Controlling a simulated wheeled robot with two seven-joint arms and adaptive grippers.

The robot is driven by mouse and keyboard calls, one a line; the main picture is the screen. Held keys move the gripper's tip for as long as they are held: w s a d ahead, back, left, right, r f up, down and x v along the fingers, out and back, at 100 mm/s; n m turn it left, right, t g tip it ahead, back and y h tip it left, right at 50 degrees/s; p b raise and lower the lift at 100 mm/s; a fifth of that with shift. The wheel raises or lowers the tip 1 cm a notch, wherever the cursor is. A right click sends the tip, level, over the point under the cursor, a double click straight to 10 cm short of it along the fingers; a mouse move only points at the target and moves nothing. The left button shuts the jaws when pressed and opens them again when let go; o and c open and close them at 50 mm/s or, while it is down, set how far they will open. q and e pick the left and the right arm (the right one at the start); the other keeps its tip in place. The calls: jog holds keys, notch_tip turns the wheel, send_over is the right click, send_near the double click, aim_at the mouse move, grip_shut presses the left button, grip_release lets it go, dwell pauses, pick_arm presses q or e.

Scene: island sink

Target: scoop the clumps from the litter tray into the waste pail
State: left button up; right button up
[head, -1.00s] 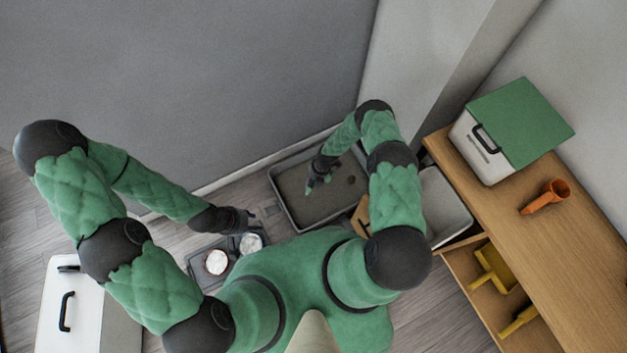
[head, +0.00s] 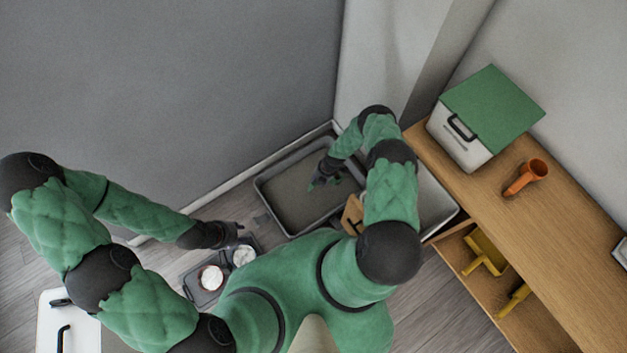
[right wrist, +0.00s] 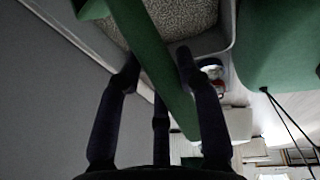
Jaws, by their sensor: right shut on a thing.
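The grey litter tray (head: 263,203) stands on the floor by the wall, filled with grey-brown litter. My right gripper (head: 322,180) is low over its right part, shut on a green handle, which I take to be the scoop's. In the right wrist view the green handle (right wrist: 150,60) runs between the fingers of my right gripper (right wrist: 157,72), with speckled litter beyond. The scoop's working end and any clumps are not clear. A pale open bin (head: 437,200), possibly the waste pail, is partly hidden by my right arm. My left gripper (head: 234,230) is near two bowls; its opening is unclear.
Two white-filled bowls (head: 211,278) sit on a dark mat left of the tray. A wooden bench (head: 480,205) at right holds a green-lidded box (head: 493,107) and an orange cup-like tool (head: 526,177). Yellow tools (head: 487,250) lie on its lower shelf. Walls close off the back.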

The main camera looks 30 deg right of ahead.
jog(key=w+d+f+b, duration=0.1)
jog(key=d+f+b, duration=0.1)
jog(key=f+b, duration=0.55)
jog(key=w+d+f+b, duration=0.15)
jog(key=f+b, duration=0.25)
jog(key=f, duration=0.7)
jog(key=a+p+v, duration=0.1)
jog(key=p+v, duration=0.2)
jog(key=v, duration=0.2)
jog(key=a+p+v, duration=0.1)
jog(key=p+v, duration=0.3)
jog(key=v, duration=0.2)
jog(key=w+a+p+v, duration=0.1)
jog(key=p+v, duration=0.2)
jog(key=v, duration=0.3)
jog(key=shift+d+r+p, duration=0.1)
jog(key=shift+r+p, duration=0.25)
jog(key=shift+r, duration=0.25)
jog(key=shift+r+p, duration=0.55)
jog(key=shift+r, duration=0.35)
